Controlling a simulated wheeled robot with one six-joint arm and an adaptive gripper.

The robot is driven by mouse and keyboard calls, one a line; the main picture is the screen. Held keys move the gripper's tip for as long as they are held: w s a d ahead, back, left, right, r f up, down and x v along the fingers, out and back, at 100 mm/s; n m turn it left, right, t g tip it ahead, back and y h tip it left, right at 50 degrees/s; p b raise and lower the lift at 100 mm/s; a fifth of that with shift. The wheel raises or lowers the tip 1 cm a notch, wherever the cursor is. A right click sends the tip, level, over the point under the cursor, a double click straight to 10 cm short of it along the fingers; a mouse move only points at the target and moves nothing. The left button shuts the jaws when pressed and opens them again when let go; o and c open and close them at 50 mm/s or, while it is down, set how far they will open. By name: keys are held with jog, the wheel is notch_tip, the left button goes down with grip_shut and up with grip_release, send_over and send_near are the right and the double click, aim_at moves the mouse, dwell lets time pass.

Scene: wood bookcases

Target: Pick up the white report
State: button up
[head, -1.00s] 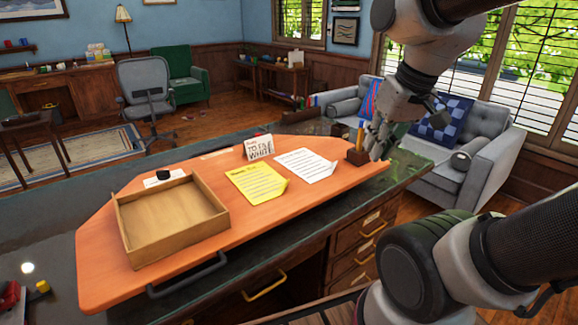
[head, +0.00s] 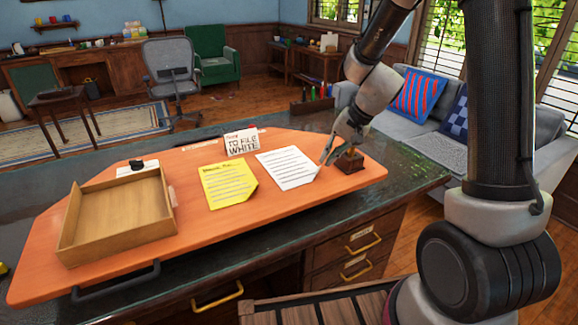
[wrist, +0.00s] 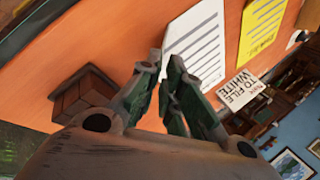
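The white report (head: 287,167) is a sheet with printed lines, lying flat on the orange board with one corner slightly curled. In the wrist view the white report (wrist: 195,42) lies just beyond and right of my fingertips. My gripper (head: 327,160) is low at the report's right edge, pointing down toward the board. In the wrist view my gripper (wrist: 165,64) has its two fingers close together with a narrow gap at the tips and nothing visible between them. Whether the tips touch the sheet is unclear.
A yellow report (head: 229,185) lies left of the white one. A "to file white" card (head: 242,142) stands behind. A small wooden block holder (head: 349,161) sits close right of my gripper. An open wooden tray (head: 118,212) rests at the board's left. The orange board (head: 230,245) is clear in front.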

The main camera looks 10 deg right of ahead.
jog(key=x, duration=0.4)
jog(key=shift+s+a+f, duration=0.1)
jog(key=shift+a+f, duration=0.05)
jog(key=shift+f, duration=0.25)
grip_shut()
